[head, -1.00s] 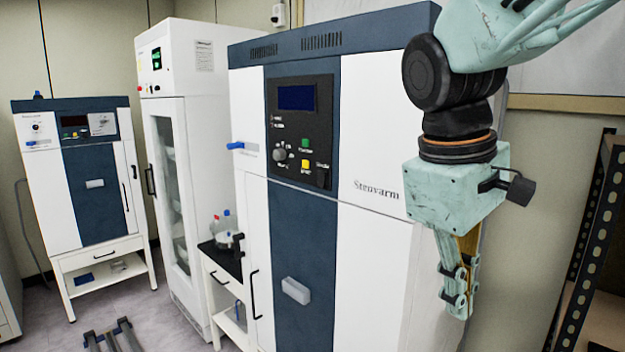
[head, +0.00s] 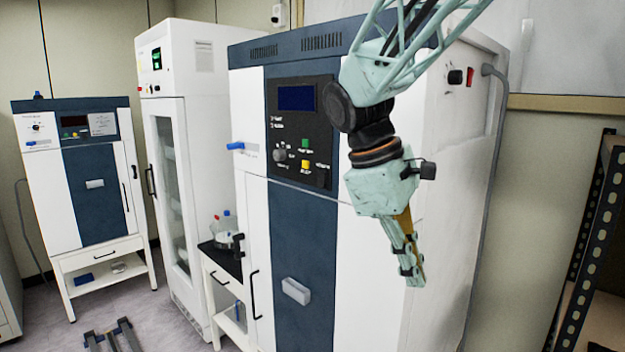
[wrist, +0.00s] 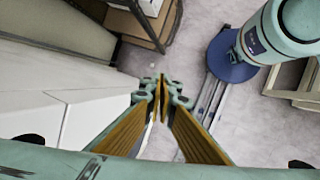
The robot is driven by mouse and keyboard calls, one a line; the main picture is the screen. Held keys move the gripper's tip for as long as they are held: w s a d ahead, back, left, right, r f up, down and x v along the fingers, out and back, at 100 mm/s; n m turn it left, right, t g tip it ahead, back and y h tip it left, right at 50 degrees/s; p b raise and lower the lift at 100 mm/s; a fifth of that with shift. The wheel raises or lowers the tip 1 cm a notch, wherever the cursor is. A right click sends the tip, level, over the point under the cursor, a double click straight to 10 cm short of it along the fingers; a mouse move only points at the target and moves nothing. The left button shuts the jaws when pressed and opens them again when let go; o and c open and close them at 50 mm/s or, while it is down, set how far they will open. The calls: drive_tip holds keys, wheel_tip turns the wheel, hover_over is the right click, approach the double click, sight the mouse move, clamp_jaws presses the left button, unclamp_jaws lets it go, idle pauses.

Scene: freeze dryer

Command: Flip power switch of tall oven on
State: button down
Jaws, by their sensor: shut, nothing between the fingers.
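The large white and dark-blue oven (head: 300,240) stands in the middle of the head view, its display (head: 296,98) dark. On its right side wall, near the top back, is a red switch (head: 470,77) beside a round black part (head: 455,77). The switch's position is too small to tell. My gripper (head: 414,277) is shut and empty, pointing down in front of the oven's right front part, lower than the switch. In the wrist view my gripper's fingertips (wrist: 160,88) meet, with nothing between them. The switch is not visible there.
A grey cable (head: 495,110) runs down behind the oven's right side. A dark metal shelf rack (head: 590,240) stands at the right. A tall white glass-door cabinet (head: 165,180) and a smaller oven (head: 90,190) stand left. Free room lies between oven and rack.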

sight(321, 179)
drive_tip(key=w+a+r+n+t+p, duration=0.2)
drive_tip(key=w+a+r+n, duration=0.3)
drive_tip(key=a, duration=0.4)
drive_tip(key=w+a+r+n+t+h+p, duration=0.1)
drive_tip(key=w+a+r+n+p, duration=0.3)
drive_tip(key=a, duration=0.5)
drive_tip(key=w+a+r+n+t+p, duration=0.3)
drive_tip(key=w+a+r+n+p, duration=0.1)
drive_tip(key=w+a+r+n, duration=0.3)
wheel_tip(321, 179, up, 3)
drive_tip(key=shift+w+a+f+h, duration=0.1)
drive_tip(key=shift+w+a+h, duration=0.2)
drive_tip(key=shift+w+a, duration=0.75)
drive_tip(key=shift+s+a+f, duration=0.1)
drive_tip(key=shift+s, duration=0.1)
drive_tip(key=shift+w+d+r+x, duration=0.2)
drive_tip(key=shift+w+r+x, duration=0.1)
drive_tip(key=shift+x, duration=1.85)
drive_tip(key=shift+w+d+r+x, duration=0.2)
drive_tip(key=shift+w+r+x, duration=0.1)
drive_tip(key=shift+x, duration=1.8)
drive_tip(key=shift+w+d+r+x, duration=0.2)
drive_tip(key=shift+r+x, duration=0.1)
drive_tip(key=shift+x, duration=1.85)
